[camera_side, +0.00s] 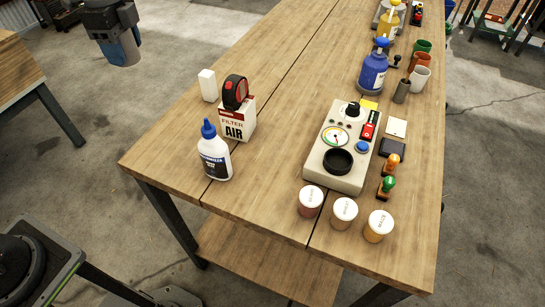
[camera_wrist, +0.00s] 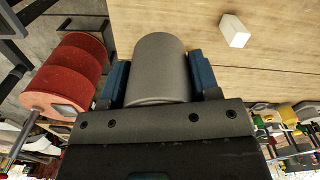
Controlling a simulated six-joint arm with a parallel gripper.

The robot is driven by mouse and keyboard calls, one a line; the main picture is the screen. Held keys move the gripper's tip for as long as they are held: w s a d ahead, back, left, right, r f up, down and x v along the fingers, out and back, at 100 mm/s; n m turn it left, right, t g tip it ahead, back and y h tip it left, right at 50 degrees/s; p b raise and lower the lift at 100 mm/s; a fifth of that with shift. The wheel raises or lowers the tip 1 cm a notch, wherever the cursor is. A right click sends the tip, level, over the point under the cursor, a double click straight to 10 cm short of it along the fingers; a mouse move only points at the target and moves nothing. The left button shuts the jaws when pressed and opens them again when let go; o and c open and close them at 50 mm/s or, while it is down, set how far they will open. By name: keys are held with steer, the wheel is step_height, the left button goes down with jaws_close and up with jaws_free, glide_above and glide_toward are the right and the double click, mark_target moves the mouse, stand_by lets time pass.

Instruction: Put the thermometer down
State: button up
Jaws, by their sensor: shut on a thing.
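My gripper (camera_side: 122,50) hangs at the upper left of the side view, out beyond the left edge of the wooden table (camera_side: 290,75). In the wrist view my gripper (camera_wrist: 159,76) has its two blue fingers on either side of a grey cylinder (camera_wrist: 160,65) and is shut on it. I cannot tell whether this cylinder is the thermometer; its far end is a plain rounded shape. The side view mostly hides it behind the fingers. I make out no other thing that is clearly a thermometer.
A dial device (camera_side: 342,145) and several jars stand right. Table between is clear. Red rollers (camera_wrist: 72,68) are left.

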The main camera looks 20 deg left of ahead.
steer(key=w+d+m, duration=0.3)
steer(key=d, duration=0.5)
steer(key=w+d+m, duration=0.2)
steer(key=d, duration=0.7)
steer(key=m, duration=0.5)
glide_above(273, 162)
step_height(273, 162, down, 18)
steer(key=shift+r, duration=0.1)
steer(key=shift+f, duration=2.2)
steer(key=shift+f, duration=0.1)
steer(key=o, duration=1)
steer(key=shift+c, duration=0.2)
